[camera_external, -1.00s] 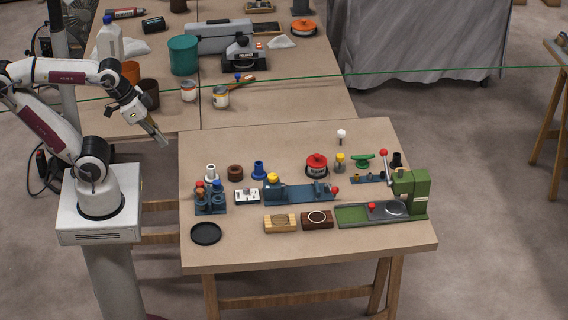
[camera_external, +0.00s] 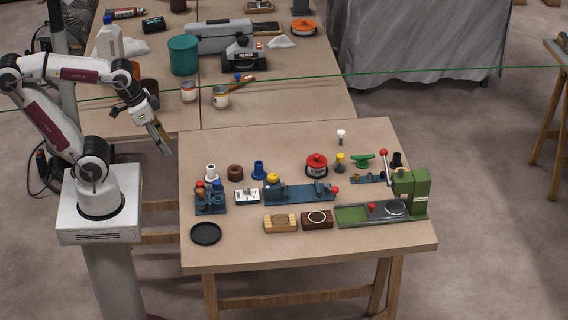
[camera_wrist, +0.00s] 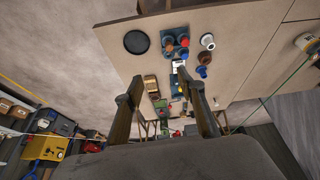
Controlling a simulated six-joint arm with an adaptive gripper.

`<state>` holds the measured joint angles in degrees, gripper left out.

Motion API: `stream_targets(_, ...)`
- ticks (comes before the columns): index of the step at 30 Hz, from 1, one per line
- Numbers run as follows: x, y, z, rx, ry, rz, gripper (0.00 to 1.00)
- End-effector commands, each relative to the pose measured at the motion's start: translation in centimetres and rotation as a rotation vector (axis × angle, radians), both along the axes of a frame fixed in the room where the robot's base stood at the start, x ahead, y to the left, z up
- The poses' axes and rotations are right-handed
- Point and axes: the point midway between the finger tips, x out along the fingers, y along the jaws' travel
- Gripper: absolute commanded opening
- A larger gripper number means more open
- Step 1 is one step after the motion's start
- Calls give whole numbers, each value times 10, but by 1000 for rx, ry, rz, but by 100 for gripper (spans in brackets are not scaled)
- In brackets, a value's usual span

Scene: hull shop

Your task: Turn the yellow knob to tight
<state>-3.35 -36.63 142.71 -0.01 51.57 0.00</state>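The yellow knob (camera_external: 272,178) sits on top of the left end of a blue vise-like fixture (camera_external: 297,193) near the middle of the front table. A red-tipped handle shows at the fixture's right end. My gripper (camera_external: 162,144) hangs in the air off the table's left edge, well to the left of the knob and touching nothing. In the wrist view my gripper (camera_wrist: 165,95) has its two fingers wide apart with nothing between them. The knob is too small to make out surely in that view. Any marking for tight is too small to read.
A block with coloured knobs (camera_external: 210,198), a white switch box (camera_external: 247,196) and a blue flanged part (camera_external: 259,170) stand left of the knob. A red-lidded pot (camera_external: 316,165) and a green press (camera_external: 410,192) stand right. A black dish (camera_external: 206,233) lies front left.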

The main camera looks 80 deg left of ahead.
Motion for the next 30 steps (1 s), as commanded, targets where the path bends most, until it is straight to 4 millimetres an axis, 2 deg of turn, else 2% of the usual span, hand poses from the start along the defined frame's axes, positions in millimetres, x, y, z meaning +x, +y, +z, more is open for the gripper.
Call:
stream_targets(14,42,19,-26,-71,157,138,39)
stream_targets(30,108,42,-60,-241,266,486,39)
